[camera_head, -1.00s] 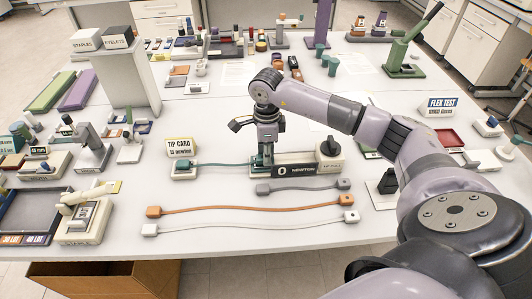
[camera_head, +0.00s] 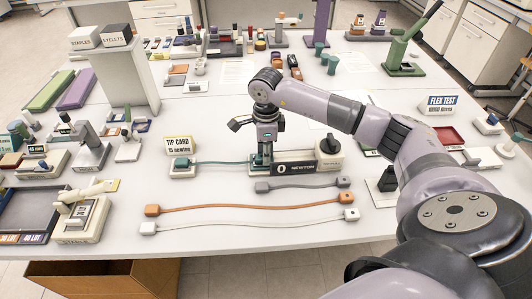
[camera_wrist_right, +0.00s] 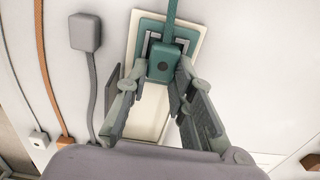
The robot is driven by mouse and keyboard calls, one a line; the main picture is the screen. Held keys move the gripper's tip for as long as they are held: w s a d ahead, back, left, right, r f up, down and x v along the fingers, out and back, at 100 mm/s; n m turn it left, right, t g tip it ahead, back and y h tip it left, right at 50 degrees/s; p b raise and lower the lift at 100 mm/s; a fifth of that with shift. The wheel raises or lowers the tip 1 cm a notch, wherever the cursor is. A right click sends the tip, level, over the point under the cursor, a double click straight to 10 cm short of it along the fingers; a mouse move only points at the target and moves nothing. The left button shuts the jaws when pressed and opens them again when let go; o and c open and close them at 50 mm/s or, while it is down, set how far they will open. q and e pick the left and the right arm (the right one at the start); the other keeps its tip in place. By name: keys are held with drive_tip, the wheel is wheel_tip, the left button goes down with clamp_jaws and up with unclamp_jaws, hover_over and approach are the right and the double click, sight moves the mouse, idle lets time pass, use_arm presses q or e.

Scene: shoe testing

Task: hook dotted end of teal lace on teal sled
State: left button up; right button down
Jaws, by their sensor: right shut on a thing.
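The teal lace (camera_head: 222,161) lies stretched left to right at the tester. Its left end block (camera_head: 181,162) sits by the tip card. My right gripper (camera_head: 264,157) is over the teal sled (camera_head: 257,163), pointing down. In the right wrist view the dotted teal end block (camera_wrist_right: 163,67) is between the fingertips of my right gripper (camera_wrist_right: 162,72), which is shut on it. The block lies over the teal sled (camera_wrist_right: 189,47) on a pale base. I cannot tell whether it is hooked. My left gripper is not in view.
The tester's dial box (camera_head: 328,153) and newton display (camera_head: 294,168) stand just right of the gripper. A grey lace (camera_head: 300,185), an orange lace (camera_head: 240,207) and a white lace (camera_head: 245,224) lie in front. The tip card (camera_head: 180,144) stands at the left.

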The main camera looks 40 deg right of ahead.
drive_tip(key=shift+s+a+f, duration=0.1)
drive_tip(key=shift+s+f, duration=0.2)
drive_tip(key=shift+f, duration=0.2)
drive_tip(key=c, duration=1.4)
unclamp_jaws()
drive_tip(key=shift+o, duration=0.5)
drive_tip(key=shift+w+f, duration=0.1)
drive_tip(key=shift+w, duration=0.05)
